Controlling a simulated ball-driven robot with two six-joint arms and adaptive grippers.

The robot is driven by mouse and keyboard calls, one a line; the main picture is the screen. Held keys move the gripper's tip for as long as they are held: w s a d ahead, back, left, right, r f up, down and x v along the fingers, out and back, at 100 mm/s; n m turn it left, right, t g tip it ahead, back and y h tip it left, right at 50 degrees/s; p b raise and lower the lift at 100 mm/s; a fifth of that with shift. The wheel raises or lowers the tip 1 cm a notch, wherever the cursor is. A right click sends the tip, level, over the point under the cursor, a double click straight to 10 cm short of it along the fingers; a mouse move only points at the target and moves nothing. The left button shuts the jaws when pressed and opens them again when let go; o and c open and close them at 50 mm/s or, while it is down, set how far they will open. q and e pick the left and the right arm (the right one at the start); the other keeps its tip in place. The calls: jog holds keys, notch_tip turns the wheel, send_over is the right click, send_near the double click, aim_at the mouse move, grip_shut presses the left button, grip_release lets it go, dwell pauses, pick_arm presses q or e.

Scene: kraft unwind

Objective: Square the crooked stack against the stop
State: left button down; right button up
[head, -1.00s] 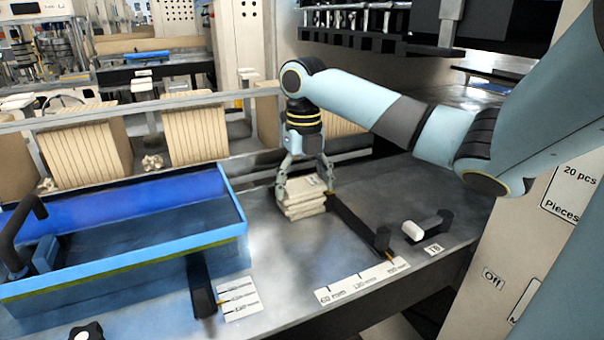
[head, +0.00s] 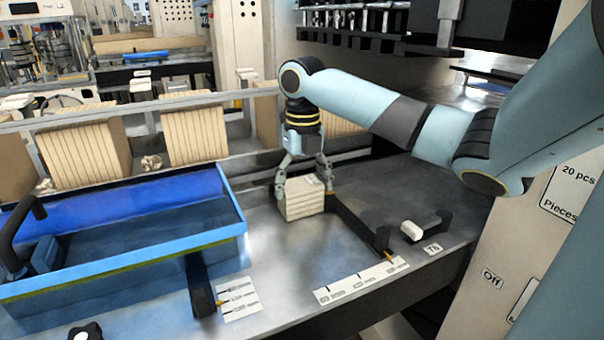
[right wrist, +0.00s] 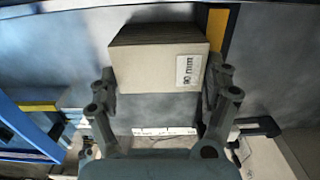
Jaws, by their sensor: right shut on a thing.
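The stack (head: 304,204) is a block of several cream layers on the grey metal table, and its visible sides look flush and even. In the right wrist view the stack (right wrist: 150,78) shows a pale face with a printed label and a darker layered top. My right gripper (head: 304,188) is shut on the stack, one finger on each side; in the right wrist view its fingers (right wrist: 161,84) flank the block. The stop, a dark bar (head: 358,226), runs along the stack's right side. Whether they touch is unclear. My left gripper is not in view.
A blue tray (head: 120,259) with a black handle stands at the left. A black bar (head: 201,285) and printed card (head: 239,298) lie beside it. A white scale strip (head: 360,281) lies along the front edge. A white-tipped black handle (head: 428,227) is at the right.

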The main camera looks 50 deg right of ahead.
aim_at(302, 185)
jog(key=shift+f, duration=0.1)
dwell(0.7)
jog(key=o, duration=1)
jog(key=shift+a, duration=0.1)
notch_tip(302, 185, up, 8)
jog(key=shift+f, duration=0.25)
